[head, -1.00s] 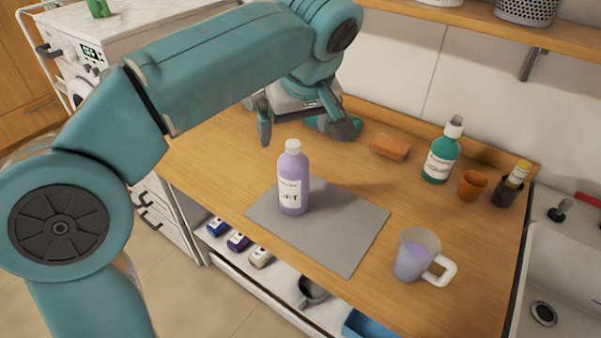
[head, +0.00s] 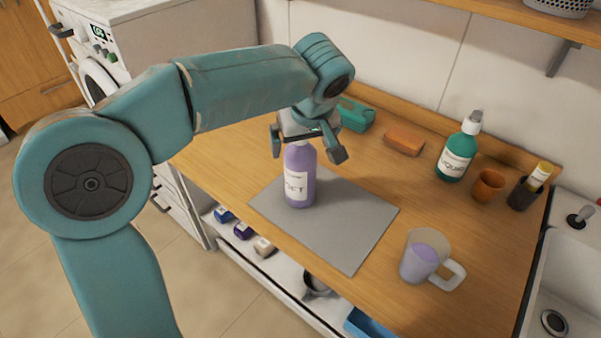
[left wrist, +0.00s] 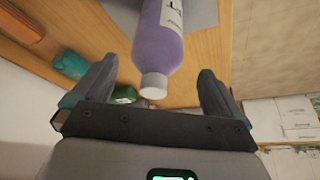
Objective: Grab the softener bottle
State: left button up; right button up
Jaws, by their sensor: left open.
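The softener bottle (head: 300,180) is lilac with a white label and stands upright on the grey mat (head: 345,230). Its white cap is hidden behind my left gripper in the head view. My left gripper (head: 306,153) is open at the top of the bottle, with one finger on each side of it in that view. In the left wrist view, the bottle (left wrist: 160,40) with its white cap (left wrist: 153,86) shows between the spread fingers of the gripper (left wrist: 157,85), with gaps on both sides. My right gripper is not in view.
A measuring cup with lilac liquid (head: 420,257) stands right of the mat. A green bottle (head: 457,155), an orange-brown cup (head: 488,186), a dark cup (head: 524,193) and an orange block (head: 404,141) stand toward the back. A teal item (head: 356,114) lies behind my gripper. The sink (head: 570,270) is at right.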

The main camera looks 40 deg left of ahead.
aim_at(300, 149)
pick_arm(q)
jog(key=x, duration=0.5)
jog(key=shift+w+a+r+p, duration=0.1)
jog(key=shift+w+a+p, duration=0.1)
jog(key=shift+w+p, duration=0.15)
jog(key=c, duration=1.8)
